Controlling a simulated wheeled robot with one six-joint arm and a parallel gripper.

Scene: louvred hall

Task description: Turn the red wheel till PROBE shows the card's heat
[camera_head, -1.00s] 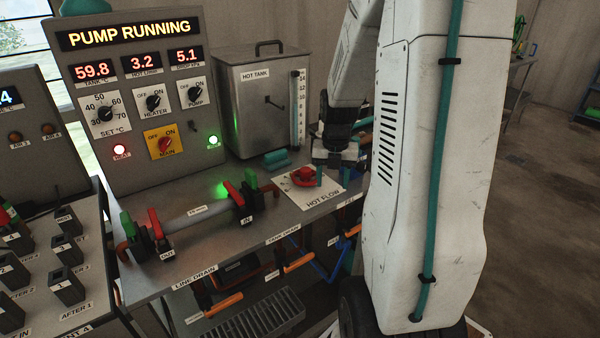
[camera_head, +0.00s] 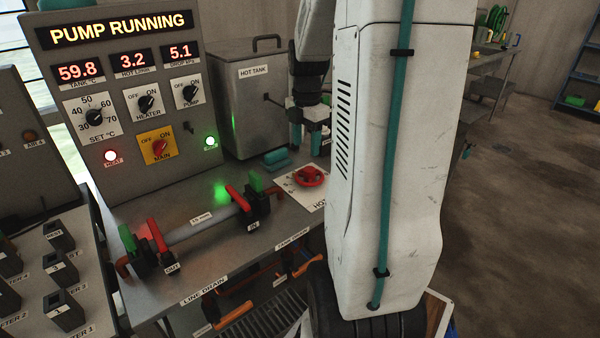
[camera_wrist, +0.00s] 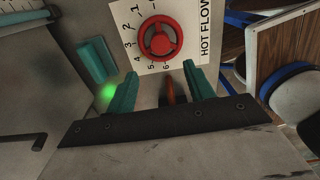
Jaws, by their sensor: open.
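The red wheel (camera_head: 309,176) lies on a white plate (camera_head: 296,190) marked HOT FLOW on the bench top. In the wrist view the wheel (camera_wrist: 160,38) is beyond the fingertips, beside a printed number scale on the plate (camera_wrist: 202,48). My gripper (camera_head: 305,138) has teal fingers, is apart from the wheel and hangs above and behind it. In the wrist view the gripper (camera_wrist: 160,80) is open with nothing between its fingers. The panel (camera_head: 125,90) reads 59.8 for TANK °C, 3.2 for HOT L/min and 5.1 for DROP kPa. No PROBE display or card can be made out.
A steel hot tank (camera_head: 247,95) stands behind the wheel. A pipe with red and green levers (camera_head: 205,222) crosses the bench to the left. A teal block (camera_head: 277,158) lies by the tank. Open floor (camera_head: 520,200) is at the right.

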